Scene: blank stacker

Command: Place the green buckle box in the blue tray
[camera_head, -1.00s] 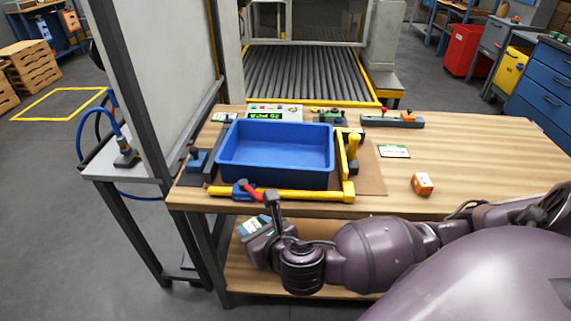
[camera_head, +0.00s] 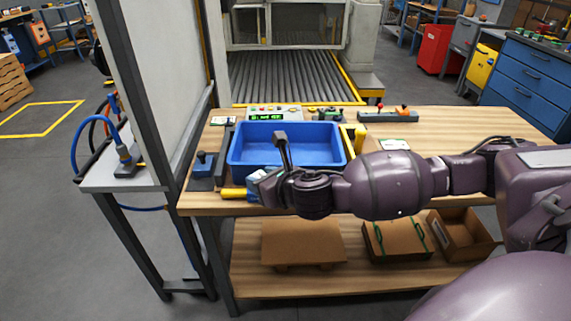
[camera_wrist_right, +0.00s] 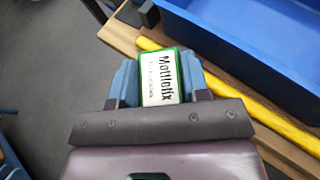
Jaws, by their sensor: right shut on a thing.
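The blue tray (camera_head: 290,145) sits on the workbench in the head view and looks empty in its visible part. My right arm crosses in front of its near right side. My right gripper (camera_head: 258,186) is at the tray's near left corner, outside it. In the right wrist view my right gripper (camera_wrist_right: 158,72) is shut on the green buckle box (camera_wrist_right: 161,80), a small green box with a white label, between its blue fingers. The blue tray (camera_wrist_right: 235,45) shows at upper right there, apart from the box. My left gripper is not in view.
A yellow bar (camera_wrist_right: 225,92) runs along the tray's near side. The workbench (camera_head: 480,128) has free room at right. A control panel (camera_head: 273,114) stands behind the tray. Cardboard boxes (camera_head: 395,240) are on the lower shelf. A grey upright panel stands at left.

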